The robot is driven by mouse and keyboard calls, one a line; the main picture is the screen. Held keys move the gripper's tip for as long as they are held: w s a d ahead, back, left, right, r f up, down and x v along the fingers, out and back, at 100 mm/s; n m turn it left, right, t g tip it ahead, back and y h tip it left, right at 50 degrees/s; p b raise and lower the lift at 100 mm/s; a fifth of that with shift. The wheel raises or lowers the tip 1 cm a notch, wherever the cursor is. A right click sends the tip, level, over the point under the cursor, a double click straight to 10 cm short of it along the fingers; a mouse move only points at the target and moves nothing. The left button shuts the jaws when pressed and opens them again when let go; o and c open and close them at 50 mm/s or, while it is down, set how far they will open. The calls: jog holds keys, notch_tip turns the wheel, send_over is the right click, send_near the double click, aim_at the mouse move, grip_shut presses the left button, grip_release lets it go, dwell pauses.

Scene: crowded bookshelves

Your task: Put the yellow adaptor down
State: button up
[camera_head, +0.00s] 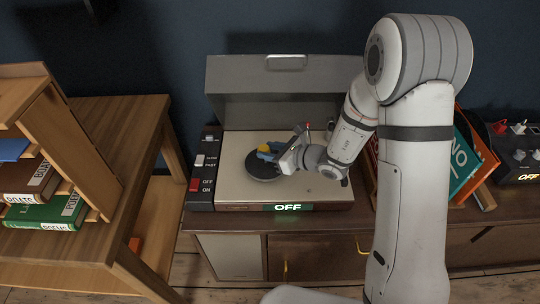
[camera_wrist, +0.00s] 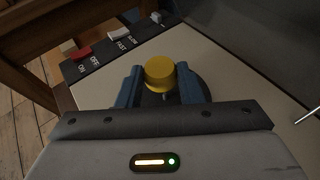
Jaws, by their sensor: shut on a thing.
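The yellow adaptor (camera_wrist: 160,72) is a small round cylinder between the two blue fingers of my gripper (camera_wrist: 161,88) in the wrist view. In the head view the adaptor (camera_head: 264,148) is a small yellow spot at my gripper (camera_head: 270,153), over the dark round platter (camera_head: 263,168) of the record player (camera_head: 310,188). The gripper is shut on the adaptor. The platter also shows beneath the fingers in the wrist view (camera_wrist: 198,88). I cannot tell whether the adaptor touches the platter.
The record player's grey lid (camera_head: 285,90) stands open behind. A control strip (camera_head: 206,165) with switches lies at its left, and a green "OFF" display (camera_head: 288,207) is lit in front. A wooden shelf with books (camera_head: 45,212) stands left; records (camera_head: 470,155) stand right.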

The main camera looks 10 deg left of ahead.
aim_at(271, 165)
notch_tip(271, 165, down, 3)
jog(key=shift+w+r, duration=0.1)
jog(key=shift+d, duration=0.1)
jog(key=shift+f+b, duration=0.35)
jog(key=shift+b, duration=0.15)
jog(key=o, duration=1)
jog(key=shift+r, duration=0.1)
jog(key=shift+r, duration=0.1)
